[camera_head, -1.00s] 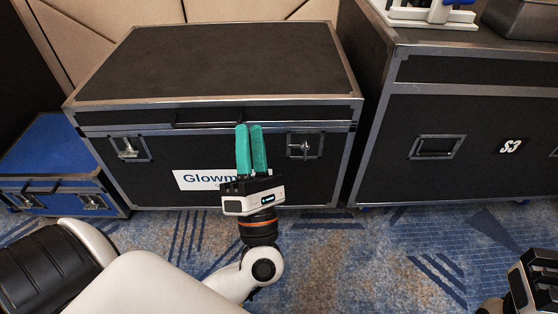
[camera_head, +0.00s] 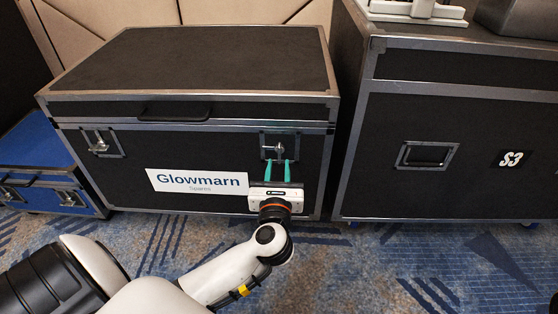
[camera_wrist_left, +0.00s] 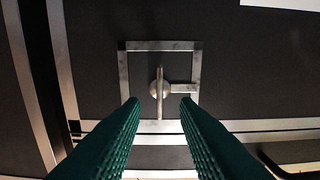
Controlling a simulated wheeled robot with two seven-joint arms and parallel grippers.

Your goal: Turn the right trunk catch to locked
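The black trunk (camera_head: 190,65) stands with its lid down. Its right catch (camera_head: 280,147) is a metal butterfly lever in a square recessed frame on the front. In the left wrist view the catch (camera_wrist_left: 160,88) shows a thin lever lying up and down in the picture, with a short bar to its right. My left gripper (camera_head: 279,167) is open and empty, its two green fingers pointing at the catch. In the wrist view the fingertips (camera_wrist_left: 161,103) sit on either side of the lever's line, apart from it; depth is hard to tell. My right gripper is out of view.
The trunk's left catch (camera_head: 101,143), handle (camera_head: 174,112) and Glowmarn label (camera_head: 197,181) are clear of my arm. A larger black case marked S3 (camera_head: 460,130) stands close on the right, a blue case (camera_head: 35,165) on the left. Patterned carpet lies in front.

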